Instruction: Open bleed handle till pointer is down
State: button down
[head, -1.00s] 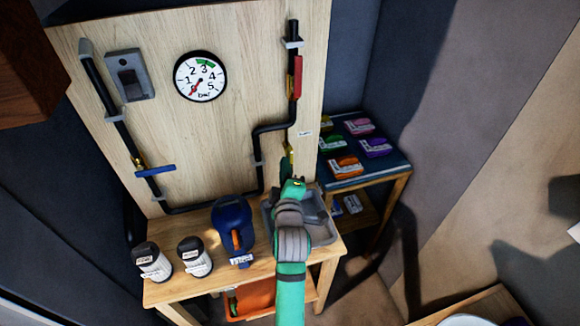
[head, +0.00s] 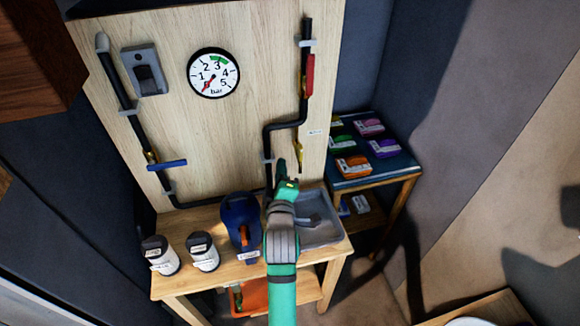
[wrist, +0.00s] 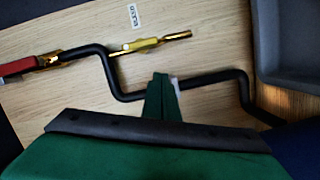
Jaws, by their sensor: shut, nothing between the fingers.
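The yellow bleed handle (head: 299,155) sits on a brass fitting at the right of the wooden board, below a small label (head: 314,132). In the wrist view the yellow handle (wrist: 142,46) lies above my fingertips with a gap between. The round gauge (head: 213,73) has a red pointer aimed to the lower left, near the low end of its scale. My green gripper (head: 282,168) is shut and empty, just left of and below the handle in the head view. In the wrist view its closed fingertips (wrist: 160,80) overlap the black pipe (wrist: 205,77); contact cannot be told.
A red handle (head: 310,75) is higher on the right pipe, and a blue handle (head: 167,163) is at left. A grey tray (head: 322,238), blue jug (head: 240,215) and two jars (head: 203,252) stand on the bench. A side table (head: 400,165) holds coloured packs.

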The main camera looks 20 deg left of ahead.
jog(key=v, duration=0.9)
jog(key=shift+s+f, duration=0.3)
jog(key=c, duration=2.3)
grip_release()
jog(key=shift+s+d, duration=0.1)
jog(key=o, duration=0.5)
jog(key=shift+d, duration=0.1)
jog(key=shift+c, duration=0.2)
jog(key=m+g+y, duration=0.1)
jog(key=m+y, duration=0.3)
jog(key=m, duration=0.7)
send_near(302, 155)
jog(key=x, duration=0.9)
jog(key=shift+r, duration=0.15)
jog(key=shift+c, duration=0.3)
grip_shut()
